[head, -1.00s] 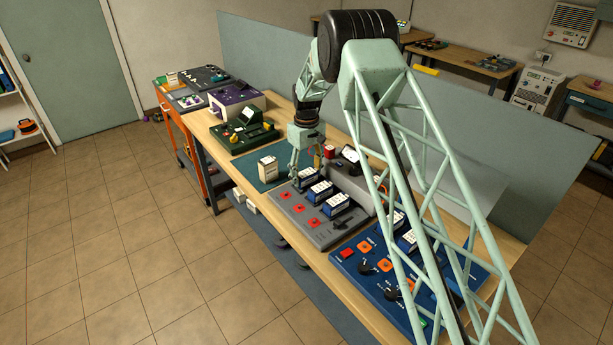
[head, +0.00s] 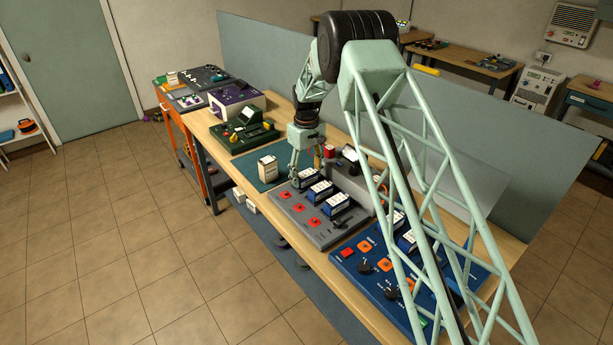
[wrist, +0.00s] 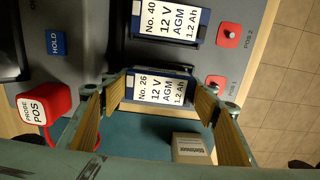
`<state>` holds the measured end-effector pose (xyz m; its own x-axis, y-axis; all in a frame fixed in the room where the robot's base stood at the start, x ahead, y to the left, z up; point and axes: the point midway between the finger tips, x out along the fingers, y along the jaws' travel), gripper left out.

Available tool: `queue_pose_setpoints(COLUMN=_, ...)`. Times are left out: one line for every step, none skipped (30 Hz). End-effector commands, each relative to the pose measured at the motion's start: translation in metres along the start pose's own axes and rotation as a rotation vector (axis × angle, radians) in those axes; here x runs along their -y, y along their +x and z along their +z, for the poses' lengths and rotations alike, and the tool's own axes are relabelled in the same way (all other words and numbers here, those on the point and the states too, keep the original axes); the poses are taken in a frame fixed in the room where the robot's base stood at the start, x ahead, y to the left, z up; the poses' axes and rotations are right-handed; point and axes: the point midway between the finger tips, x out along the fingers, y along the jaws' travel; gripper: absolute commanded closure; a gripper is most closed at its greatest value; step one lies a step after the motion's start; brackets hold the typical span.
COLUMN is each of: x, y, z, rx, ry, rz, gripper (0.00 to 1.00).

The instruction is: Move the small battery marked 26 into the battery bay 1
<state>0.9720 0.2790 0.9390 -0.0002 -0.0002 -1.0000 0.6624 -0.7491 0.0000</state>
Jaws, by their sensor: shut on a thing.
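The small battery marked No. 26 (wrist: 160,90) is dark blue with a white label and sits between the two fingers of my gripper (wrist: 160,96) in the wrist view. My gripper is shut on it. The battery is at the grey panel (head: 325,235), beside the POS 1 marking and its red button (wrist: 216,84), in line with the No. 40 battery (wrist: 168,21). Whether it rests fully down in the bay I cannot tell. In the head view my gripper (head: 296,178) is at the panel's far-left end and partly hides that battery.
The No. 40 battery and another blue battery (head: 335,204) stand along the panel. A cream box (head: 268,168) stands on the teal mat (head: 247,170), close to one finger in the wrist view. A red PROBE POS block (wrist: 42,105) is on the other side. A blue panel (head: 375,292) lies nearer.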

Motion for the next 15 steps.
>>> queue_pose_setpoints(x=-0.0002, y=-0.0001, z=-0.0004, rx=-0.001, ry=0.000, rz=0.000, gripper=0.65)
queue_pose_setpoints(x=-0.0002, y=0.0003, z=-0.0004, rx=-0.001, ry=0.000, rz=0.000, gripper=0.65)
queue_pose_setpoints(x=-0.0002, y=0.0007, z=-0.0004, rx=-0.001, ry=0.000, rz=0.000, gripper=0.65)
queue_pose_setpoints(x=-0.0002, y=0.0010, z=-0.0004, rx=-0.001, ry=0.000, rz=0.000, gripper=0.65)
queue_pose_setpoints(x=-0.0002, y=0.0014, z=-0.0004, rx=-0.001, ry=0.000, rz=0.000, gripper=0.65)
queue_pose_setpoints(x=-0.0002, y=0.0018, z=-0.0004, rx=-0.001, ry=0.000, rz=0.000, gripper=0.65)
queue_pose_setpoints(x=-0.0002, y=0.0022, z=-0.0004, rx=-0.001, ry=0.000, rz=0.000, gripper=0.65)
queue_pose_setpoints(x=-0.0002, y=0.0025, z=-0.0004, rx=-0.001, ry=0.000, rz=0.000, gripper=0.65)
queue_pose_setpoints(x=-0.0002, y=0.0030, z=-0.0004, rx=-0.001, ry=0.000, rz=0.000, gripper=0.65)
queue_pose_setpoints(x=-0.0002, y=0.0033, z=-0.0004, rx=-0.001, ry=0.000, rz=0.000, gripper=0.65)
queue_pose_setpoints(x=-0.0002, y=0.0036, z=-0.0004, rx=-0.001, ry=0.000, rz=0.000, gripper=0.65)
queue_pose_setpoints(x=-0.0002, y=0.0041, z=-0.0004, rx=-0.001, ry=0.000, rz=0.000, gripper=0.65)
queue_pose_setpoints(x=-0.0002, y=0.0044, z=-0.0004, rx=-0.001, ry=0.000, rz=0.000, gripper=0.65)
queue_pose_setpoints(x=-0.0002, y=0.0048, z=-0.0004, rx=-0.001, ry=0.000, rz=0.000, gripper=0.65)
queue_pose_setpoints(x=-0.0002, y=0.0053, z=-0.0004, rx=-0.001, ry=0.000, rz=0.000, gripper=0.65)
